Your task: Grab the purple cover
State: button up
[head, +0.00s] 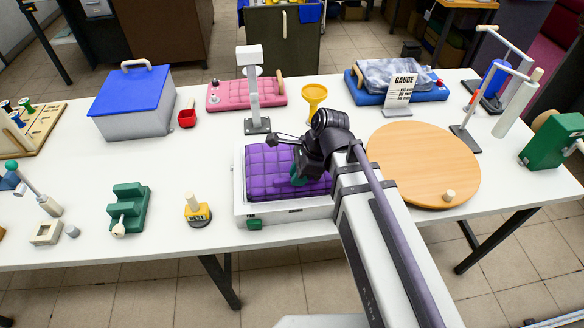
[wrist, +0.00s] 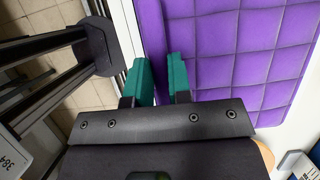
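The purple quilted cover (head: 268,165) lies in a shallow white tray (head: 290,215) near the front middle of the table. My gripper (head: 298,177) is over the right part of the cover in the head view. My arm hides the cover's right end. In the wrist view, my gripper's two teal fingers (wrist: 162,80) stand apart at the edge of the purple cover (wrist: 240,50). Purple shows in the gap between them, and a white strip lies to the left. I see no clear grip on the cover; whether a finger touches it is hidden.
A round wooden board (head: 425,165) lies close on the right. A grey lamp-like stand (head: 256,100) and a yellow funnel (head: 314,95) stand behind the tray. A blue-lidded box (head: 132,100) is at the back left. The table is open between the tray and the yellow block (head: 197,213).

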grip_shut()
dwell(0.3)
notch_tip(320, 180, up, 10)
jog(key=p, duration=1)
